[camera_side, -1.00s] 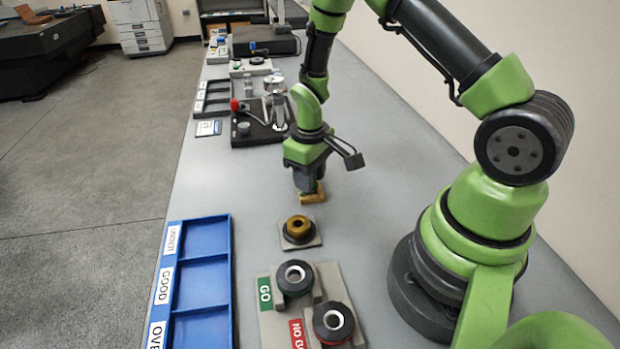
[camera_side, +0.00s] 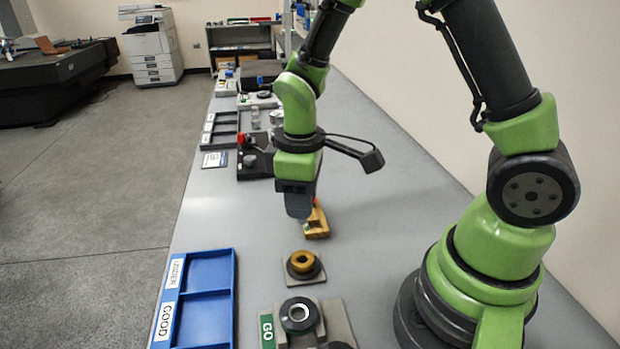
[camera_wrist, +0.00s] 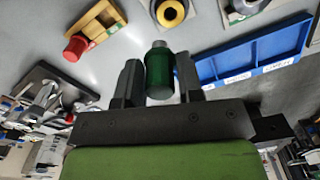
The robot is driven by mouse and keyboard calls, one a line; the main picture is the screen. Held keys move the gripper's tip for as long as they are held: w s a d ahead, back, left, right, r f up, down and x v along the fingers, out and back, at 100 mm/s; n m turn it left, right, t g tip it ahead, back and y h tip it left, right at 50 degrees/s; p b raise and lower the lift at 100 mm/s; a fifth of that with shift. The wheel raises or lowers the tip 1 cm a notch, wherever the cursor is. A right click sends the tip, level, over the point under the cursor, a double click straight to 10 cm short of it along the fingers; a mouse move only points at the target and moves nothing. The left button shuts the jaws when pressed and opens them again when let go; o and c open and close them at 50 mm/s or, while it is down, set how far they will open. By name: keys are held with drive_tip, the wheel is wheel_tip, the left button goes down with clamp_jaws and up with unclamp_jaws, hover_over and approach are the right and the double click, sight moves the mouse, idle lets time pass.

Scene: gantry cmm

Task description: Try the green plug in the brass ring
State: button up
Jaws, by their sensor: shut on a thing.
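My gripper (camera_wrist: 158,80) is shut on the green plug (camera_wrist: 160,75), a dark green cylinder with a grey tip that shows between the fingers in the wrist view. In the side view my gripper (camera_side: 298,208) is raised over the bench beside the wooden holder, and I cannot make out the plug there. The brass ring (camera_side: 303,254) lies flat on a dark round seat on a grey plate, nearer the side camera than my gripper. It also shows at the top of the wrist view (camera_wrist: 184,12). The plug is apart from the ring.
The wooden holder (camera_side: 318,229) with a red plug (camera_wrist: 75,48) stands close by my gripper. The GO gauge ring (camera_side: 299,328) is in front of the brass ring. A blue labelled tray (camera_side: 234,290) lies to the left. A dark fixture (camera_side: 252,172) stands farther back.

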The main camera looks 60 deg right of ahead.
drive_tip(key=shift+n, duration=0.5)
drive_tip(key=shift+s+a+f, duration=0.15)
drive_tip(key=shift+a+f, duration=0.1)
drive_tip(key=shift+f, duration=0.8)
drive_tip(key=shift+s+a+f, duration=0.1)
drive_tip(key=shift+a+f, duration=0.15)
drive_tip(key=shift+f, duration=0.75)
drive_tip(key=shift+s+a+f, duration=0.15)
drive_tip(key=shift+a+f, duration=0.1)
drive_tip(key=shift+f, duration=0.8)
drive_tip(key=shift+f, duration=0.5)
drive_tip(key=shift+r, duration=0.1)
idle(0.9)
drive_tip(key=shift+r, duration=2.5)
drive_tip(key=shift+d, duration=0.1)
